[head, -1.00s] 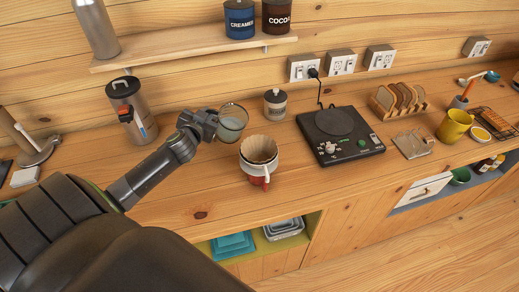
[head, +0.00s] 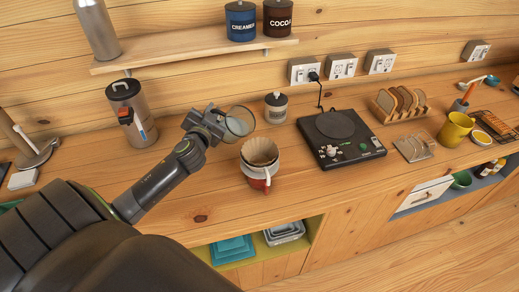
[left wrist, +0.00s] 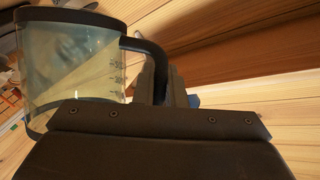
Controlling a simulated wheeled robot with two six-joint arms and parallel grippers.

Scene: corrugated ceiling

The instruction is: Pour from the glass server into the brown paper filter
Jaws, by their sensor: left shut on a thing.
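The clear glass server (head: 240,122) is in my left gripper (head: 212,121), held above the counter, behind and slightly left of the filter. It looks tilted, with its round outline facing the camera. In the left wrist view, the server (left wrist: 72,62) has a dark rim and a black handle (left wrist: 158,62), with the gripper fingers (left wrist: 176,86) shut at the handle. How much it holds is unclear. No stream shows between server and filter. My right gripper is out of view.
A lidded canister (head: 276,107) stands just behind the filter. A black hot plate (head: 340,150) is to the right, and a steel container (head: 143,130) to the left. A shelf (head: 180,58) hangs above. The counter front left of the filter is clear.

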